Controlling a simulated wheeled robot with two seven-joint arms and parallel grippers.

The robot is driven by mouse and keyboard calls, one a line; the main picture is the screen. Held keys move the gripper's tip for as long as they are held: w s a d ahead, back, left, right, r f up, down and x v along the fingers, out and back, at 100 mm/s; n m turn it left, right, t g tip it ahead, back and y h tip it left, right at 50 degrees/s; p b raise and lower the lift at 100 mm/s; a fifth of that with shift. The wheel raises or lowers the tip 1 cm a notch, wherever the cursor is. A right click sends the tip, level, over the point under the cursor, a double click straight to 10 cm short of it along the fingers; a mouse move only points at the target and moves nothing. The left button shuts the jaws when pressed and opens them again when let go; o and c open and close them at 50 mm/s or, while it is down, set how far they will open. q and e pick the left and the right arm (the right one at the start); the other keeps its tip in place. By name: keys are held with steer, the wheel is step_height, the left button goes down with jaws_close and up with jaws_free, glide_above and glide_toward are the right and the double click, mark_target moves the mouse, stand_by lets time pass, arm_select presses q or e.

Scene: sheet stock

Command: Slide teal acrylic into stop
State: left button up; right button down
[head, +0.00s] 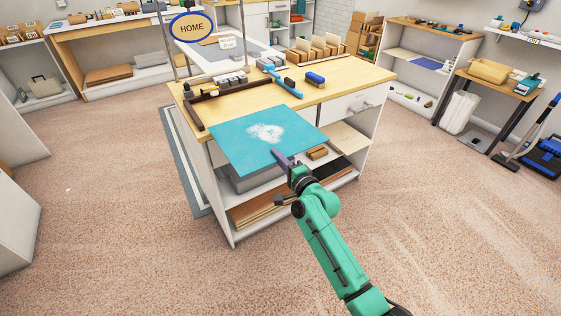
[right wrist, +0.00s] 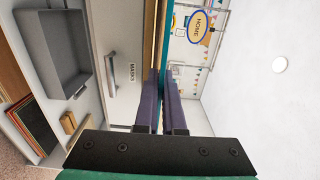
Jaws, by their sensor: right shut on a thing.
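The teal acrylic sheet (head: 232,145) lies flat on the wooden bench top, its near part hanging out past the front edge. A pale powdery patch marks its middle. My right gripper (head: 277,155) is shut on the sheet's near edge; in the right wrist view the fingers (right wrist: 164,75) pinch the sheet (right wrist: 168,45), seen edge-on. A dark brown L-shaped stop (head: 193,110) runs along the bench's left side and back. The sheet's far left corner is close to the stop's near end; I cannot tell if they touch. My left gripper is out of view.
The wooden bench top (head: 345,82) is clear at the right. A blue-handled tool (head: 288,86) and a blue brush (head: 315,79) lie behind the sheet. Below are a grey bin (right wrist: 55,50), a drawer handle (right wrist: 112,73) and open shelves with sheet stock.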

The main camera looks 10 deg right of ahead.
mark_target(266, 144)
steer(key=shift+b+x, duration=1.9)
steer(key=shift+x, duration=1.3)
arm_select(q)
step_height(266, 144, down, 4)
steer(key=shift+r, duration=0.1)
arm_select(e)
steer(key=shift+f, duration=0.1)
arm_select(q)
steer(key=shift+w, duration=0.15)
arm_select(e)
steer(key=shift+w, duration=0.1)
